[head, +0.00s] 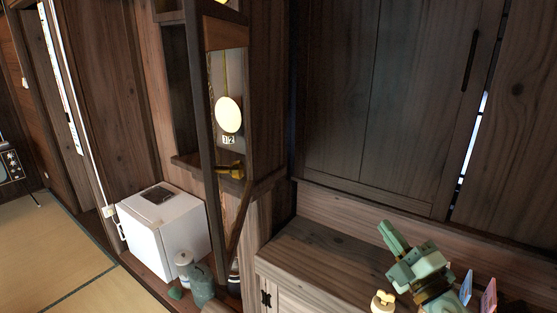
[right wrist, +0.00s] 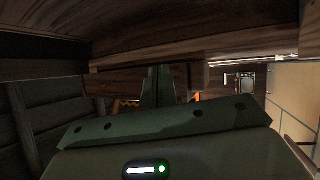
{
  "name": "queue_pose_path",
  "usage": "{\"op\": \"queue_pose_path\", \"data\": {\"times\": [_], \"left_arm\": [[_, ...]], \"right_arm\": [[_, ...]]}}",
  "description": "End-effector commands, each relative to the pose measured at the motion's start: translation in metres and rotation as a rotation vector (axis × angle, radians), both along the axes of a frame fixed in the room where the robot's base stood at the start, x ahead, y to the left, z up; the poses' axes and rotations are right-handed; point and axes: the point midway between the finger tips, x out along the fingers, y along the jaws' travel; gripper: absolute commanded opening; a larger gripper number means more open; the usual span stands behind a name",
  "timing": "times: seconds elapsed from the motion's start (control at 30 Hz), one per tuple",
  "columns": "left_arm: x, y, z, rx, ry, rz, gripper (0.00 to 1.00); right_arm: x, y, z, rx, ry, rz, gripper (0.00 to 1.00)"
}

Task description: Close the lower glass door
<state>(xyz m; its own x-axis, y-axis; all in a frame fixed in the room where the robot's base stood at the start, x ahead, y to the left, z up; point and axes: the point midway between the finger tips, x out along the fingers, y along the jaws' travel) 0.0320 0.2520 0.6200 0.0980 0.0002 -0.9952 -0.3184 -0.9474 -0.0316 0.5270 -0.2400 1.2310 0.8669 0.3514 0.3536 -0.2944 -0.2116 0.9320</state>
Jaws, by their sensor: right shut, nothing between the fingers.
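A tall wooden clock case (head: 225,33) stands left of centre in the head view, with a pale round pendulum disc (head: 229,114) and a small number plate below it. A dark narrow frame (head: 203,130), which looks like the lower glass door, stands out from the case at an angle, its lower edge slanting. The glass itself is hard to make out. My right gripper (head: 391,231) is shut and empty, to the right of the case and apart from it, above the wooden cabinet top. Its closed fingers also show in the right wrist view (right wrist: 158,86). My left gripper is not in view.
A low wooden cabinet top (head: 315,240) lies under my right gripper, with a small cream object (head: 383,302) and coloured cards (head: 488,295) near it. A white box-like appliance (head: 165,236) and jars (head: 201,285) stand at lower left. Tatami floor (head: 55,245) is clear.

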Motion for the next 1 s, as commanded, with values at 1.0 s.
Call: {"op": "queue_pose_path", "data": {"times": [1.0], "left_arm": [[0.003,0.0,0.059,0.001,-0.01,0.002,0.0]], "right_arm": [[-0.163,0.182,0.238,-1.196,-1.174,0.545,0.0]]}}
